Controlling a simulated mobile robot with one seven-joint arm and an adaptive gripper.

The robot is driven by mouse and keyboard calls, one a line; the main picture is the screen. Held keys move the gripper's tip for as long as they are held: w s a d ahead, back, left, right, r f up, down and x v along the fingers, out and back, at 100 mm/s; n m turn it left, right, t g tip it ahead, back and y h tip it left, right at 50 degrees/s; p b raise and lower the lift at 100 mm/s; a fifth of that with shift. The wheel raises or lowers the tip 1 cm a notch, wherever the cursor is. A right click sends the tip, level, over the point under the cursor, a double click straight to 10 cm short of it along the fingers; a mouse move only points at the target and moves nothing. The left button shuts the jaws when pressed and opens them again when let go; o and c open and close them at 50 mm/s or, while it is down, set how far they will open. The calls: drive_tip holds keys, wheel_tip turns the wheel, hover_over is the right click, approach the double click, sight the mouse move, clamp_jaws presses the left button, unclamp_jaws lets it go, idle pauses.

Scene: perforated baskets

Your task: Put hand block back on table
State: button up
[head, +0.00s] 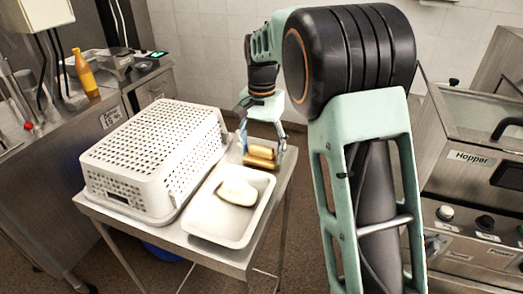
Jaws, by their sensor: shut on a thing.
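A golden-brown block (260,157) is at the back right of the small metal table (238,256), just behind the white tray. It shows as two stacked bands. My gripper (263,150) points down at the block, with one finger on each side, and is shut on it. I cannot tell whether the block's underside touches the table or hangs a little above it. The fingers partly hide its upper side.
An upturned white perforated basket (150,150) fills the table's left side. A white tray (212,232) with a pale lump (238,192) lies in front of the block. A steel counter with a yellow bottle (85,73) stands left, a Hopper machine (475,140) right.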

sight(262, 147)
drive_tip(key=shift+f, duration=0.1)
drive_tip(key=o, duration=1.2)
drive_tip(key=shift+o, duration=0.2)
wheel_tip(262, 147, up, 12)
drive_tip(key=p, duration=0.1)
